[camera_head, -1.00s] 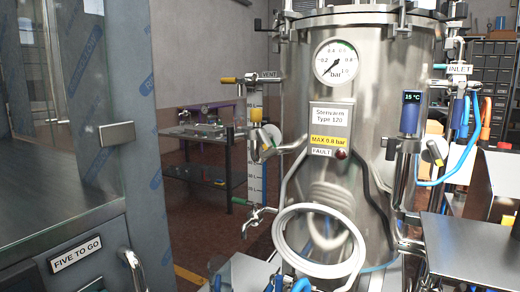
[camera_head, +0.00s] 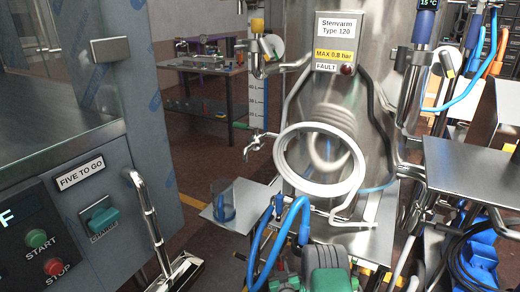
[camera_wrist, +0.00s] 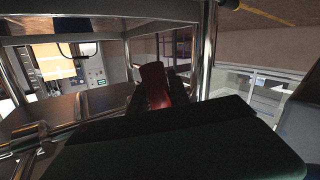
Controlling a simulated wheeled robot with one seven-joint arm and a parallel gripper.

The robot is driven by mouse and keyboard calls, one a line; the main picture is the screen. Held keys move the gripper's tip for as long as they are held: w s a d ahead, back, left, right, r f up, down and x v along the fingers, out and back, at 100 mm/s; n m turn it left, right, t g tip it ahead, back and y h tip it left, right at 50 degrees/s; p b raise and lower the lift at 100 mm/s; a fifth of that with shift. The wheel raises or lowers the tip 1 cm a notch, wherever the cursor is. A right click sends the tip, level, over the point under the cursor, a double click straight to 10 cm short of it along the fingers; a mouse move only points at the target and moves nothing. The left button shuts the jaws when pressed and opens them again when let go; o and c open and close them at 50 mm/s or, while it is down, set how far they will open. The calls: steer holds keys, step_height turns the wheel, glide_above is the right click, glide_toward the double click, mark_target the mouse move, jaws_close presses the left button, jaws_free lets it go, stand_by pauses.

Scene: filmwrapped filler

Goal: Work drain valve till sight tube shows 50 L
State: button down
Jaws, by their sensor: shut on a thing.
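In the head view the steel tank (camera_head: 345,60) stands in the middle, its plate reading "Stenvarm Type 120". The sight tube scale (camera_head: 258,105) stands at its left; its liquid level is too small to read. A small tap with a spout (camera_head: 256,142) juts out low on the tank's left, with a green handle (camera_head: 240,126) beside it. My gripper (camera_wrist: 157,88) shows only in the wrist view, its dark fingers shut on a red, roughly cylindrical thing (camera_wrist: 154,84). I cannot tell which fitting that is. The head view does not show my gripper.
A clear bluish cup (camera_head: 224,203) stands on a small metal shelf (camera_head: 252,198) below the tap. Blue hoses (camera_head: 262,235) and a green machine (camera_head: 327,279) are in front of the tank. A grey cabinet with START and STOP buttons (camera_head: 53,266) fills the left.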

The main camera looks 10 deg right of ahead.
steer(key=w+a+m+t+b, duration=0.1)
steer(key=m+b, duration=0.1)
steer(key=b, duration=0.3)
steer(key=shift+a+r, duration=0.1)
steer(key=shift+r, duration=0.05)
steer(key=shift+w, duration=0.1)
steer(key=c, duration=1.2)
jaws_free()
steer(key=shift+a, duration=0.1)
steer(key=shift+c, duration=0.2)
steer(key=s, duration=0.8)
